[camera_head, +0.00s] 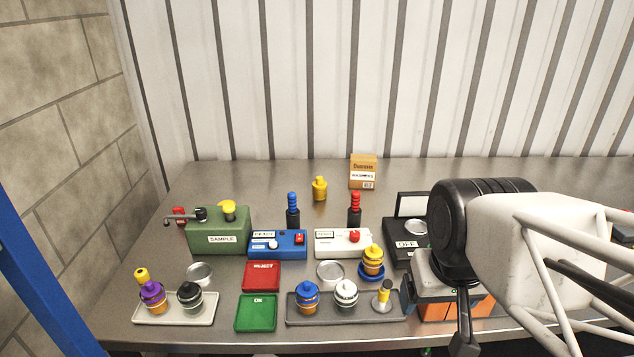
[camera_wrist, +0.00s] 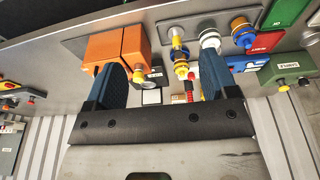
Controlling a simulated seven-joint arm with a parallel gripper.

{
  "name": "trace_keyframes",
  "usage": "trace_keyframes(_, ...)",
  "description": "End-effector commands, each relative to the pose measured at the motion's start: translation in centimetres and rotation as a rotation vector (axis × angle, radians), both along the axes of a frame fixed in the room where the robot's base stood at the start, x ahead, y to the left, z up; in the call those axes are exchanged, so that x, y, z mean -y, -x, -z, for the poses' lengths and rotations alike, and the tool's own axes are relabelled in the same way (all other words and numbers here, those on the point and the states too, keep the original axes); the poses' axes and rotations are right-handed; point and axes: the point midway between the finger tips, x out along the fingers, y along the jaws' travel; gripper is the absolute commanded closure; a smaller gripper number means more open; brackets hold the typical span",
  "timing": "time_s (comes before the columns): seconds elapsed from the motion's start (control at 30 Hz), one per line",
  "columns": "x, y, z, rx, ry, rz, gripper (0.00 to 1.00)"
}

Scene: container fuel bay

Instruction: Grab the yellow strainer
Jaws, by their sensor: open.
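A grey tray (camera_head: 330,317) holds blue-lidded and white-lidded jars and a small yellow-topped piece. An orange box (camera_wrist: 105,48) is near my left finger in the wrist view.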

Motion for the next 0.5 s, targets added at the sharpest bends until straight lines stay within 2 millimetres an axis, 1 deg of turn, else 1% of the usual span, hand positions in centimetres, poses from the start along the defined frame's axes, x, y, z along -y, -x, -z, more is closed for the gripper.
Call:
trace_keyframes(0.13, 0.0, 0.0, -1.9, 0.004, 0.0, 0.0, 0.21)
trace_keyframes(0.27, 0.0, -0.1, -4.1, 0.004, 0.0, 0.0, 0.21)
trace_keyframes(0.3, 0.0, 0.0, -4.9, 0.004, 0.0, 0.0, 0.21)
trace_keyframes(0.5, -0.8, -2.0, -5.2, -0.005, -0.065, 0.062, 0.21)
